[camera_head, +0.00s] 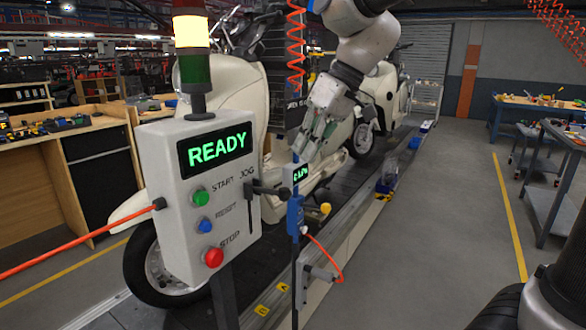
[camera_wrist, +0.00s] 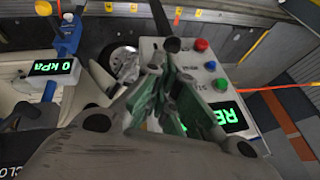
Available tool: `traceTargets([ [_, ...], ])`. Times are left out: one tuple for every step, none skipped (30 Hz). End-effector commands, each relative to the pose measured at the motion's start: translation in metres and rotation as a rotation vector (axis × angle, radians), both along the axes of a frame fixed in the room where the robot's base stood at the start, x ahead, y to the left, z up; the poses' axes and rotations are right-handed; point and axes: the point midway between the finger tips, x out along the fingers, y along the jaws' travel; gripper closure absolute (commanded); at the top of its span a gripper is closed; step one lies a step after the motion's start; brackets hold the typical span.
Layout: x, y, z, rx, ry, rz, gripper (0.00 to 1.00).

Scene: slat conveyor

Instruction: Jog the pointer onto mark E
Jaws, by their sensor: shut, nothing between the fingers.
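The grey control box (camera_head: 170,150) shows a green READY display (camera_head: 217,149). Small yellow mark tags (camera_head: 282,287) lie along the conveyor edge, and the wrist view shows several along the top (camera_wrist: 178,13). I cannot read their letters surely, and I cannot make out the pointer. My gripper (camera_head: 303,150) is shut and empty, behind and above the lever in the head view, apart from it. Its fingers (camera_wrist: 153,75) point toward the box in the wrist view.
Green START (camera_head: 201,196), blue RESET (camera_head: 204,225) and red STOP (camera_head: 213,256) buttons are on the box. A blue tool (camera_head: 295,214) with a small display stands on a post right of it. Cream scooters (camera_head: 225,95) sit on the conveyor.

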Motion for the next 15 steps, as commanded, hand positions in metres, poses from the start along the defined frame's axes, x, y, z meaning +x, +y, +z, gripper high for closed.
traceTargets([
  [-0.001, -0.006, 0.009, 0.002, -0.004, -0.003, 1.0],
  [-0.002, -0.009, 0.013, 0.002, -0.004, -0.003, 1.0],
  [-0.003, -0.013, 0.017, 0.001, -0.002, -0.002, 1.0],
  [-0.004, -0.015, 0.02, 0.001, -0.003, -0.002, 1.0],
  [-0.005, -0.017, 0.023, 0.001, -0.002, -0.002, 1.0],
  [-0.006, -0.02, 0.026, 0.001, -0.002, -0.001, 1.0],
  [-0.006, -0.021, 0.028, 0.001, -0.003, -0.001, 1.0],
  [-0.006, -0.022, 0.03, 0.001, -0.003, -0.001, 1.0],
  [-0.007, -0.023, 0.031, 0.001, -0.002, 0.0, 1.0],
  [-0.007, -0.024, 0.032, 0.0, -0.002, 0.0, 1.0],
  [-0.008, -0.024, 0.032, 0.0, 0.0, 0.001, 1.0],
  [-0.008, -0.025, 0.033, 0.0, 0.0, 0.001, 1.0],
  [-0.008, -0.025, 0.033, 0.0, 0.0, 0.001, 1.0],
  [-0.008, -0.025, 0.033, 0.0, 0.0, 0.001, 1.0],
  [-0.008, -0.025, 0.033, 0.0, 0.0, 0.001, 1.0],
])
